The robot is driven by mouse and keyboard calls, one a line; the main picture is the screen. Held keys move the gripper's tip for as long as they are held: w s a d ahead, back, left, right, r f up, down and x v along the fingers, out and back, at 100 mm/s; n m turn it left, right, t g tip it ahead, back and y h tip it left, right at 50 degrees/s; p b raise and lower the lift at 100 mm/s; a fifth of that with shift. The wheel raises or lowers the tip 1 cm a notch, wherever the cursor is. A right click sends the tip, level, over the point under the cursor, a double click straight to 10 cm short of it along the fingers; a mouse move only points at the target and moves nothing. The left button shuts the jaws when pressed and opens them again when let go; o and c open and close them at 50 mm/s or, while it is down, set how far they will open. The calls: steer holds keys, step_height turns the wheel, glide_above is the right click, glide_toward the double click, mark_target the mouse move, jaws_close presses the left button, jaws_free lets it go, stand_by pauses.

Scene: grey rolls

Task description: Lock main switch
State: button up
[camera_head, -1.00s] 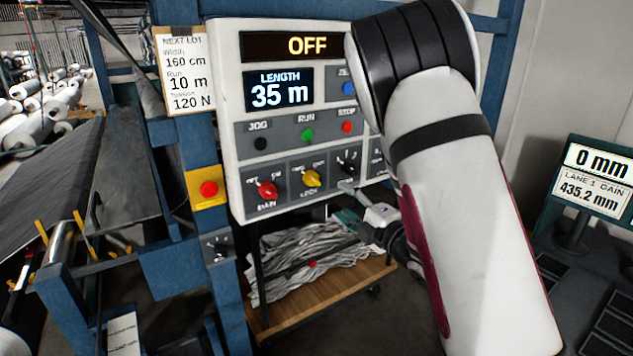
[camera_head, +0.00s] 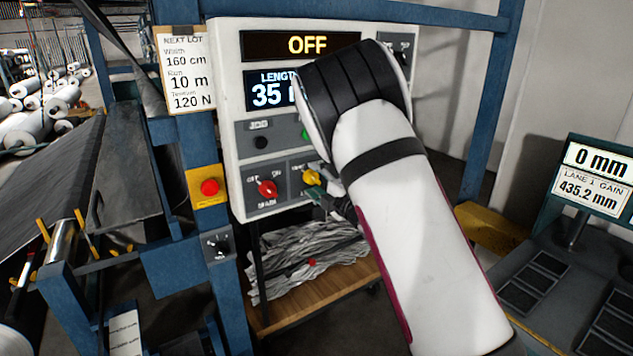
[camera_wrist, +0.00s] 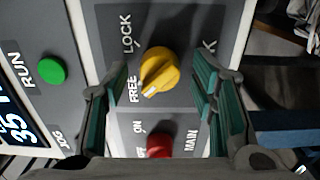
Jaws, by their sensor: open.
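The white control panel (camera_head: 229,100) has a red MAIN knob (camera_head: 267,189) and a yellow LOCK knob (camera_head: 311,177) side by side in its bottom row. In the wrist view the yellow knob (camera_wrist: 159,72) has its pointer toward FREE, and the red knob (camera_wrist: 160,145) shows partly at the bottom. The display (camera_head: 300,45) reads OFF. My gripper (camera_wrist: 160,90) is open, its green-padded fingers on either side of the yellow knob with gaps to both. In the head view my arm hides the panel's right part and most of my gripper.
A red button on a yellow box (camera_head: 209,188) is on the blue post left of the panel. A wooden cart (camera_head: 320,298) with grey scrap stands below. The green RUN button (camera_wrist: 51,71) is left of my gripper in the wrist view. A screen (camera_head: 597,180) stands at right.

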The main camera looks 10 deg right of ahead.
steer(key=c, duration=1.2)
steer(key=shift+o, duration=0.2)
steer(key=shift+d+m, duration=0.1)
steer(key=shift+m, duration=0.2)
steer(key=m, duration=0.3)
steer(key=shift+m, duration=0.3)
steer(key=m, duration=0.4)
steer(key=shift+m, duration=0.3)
steer(key=m, duration=0.4)
steer(key=shift+m, duration=2.5)
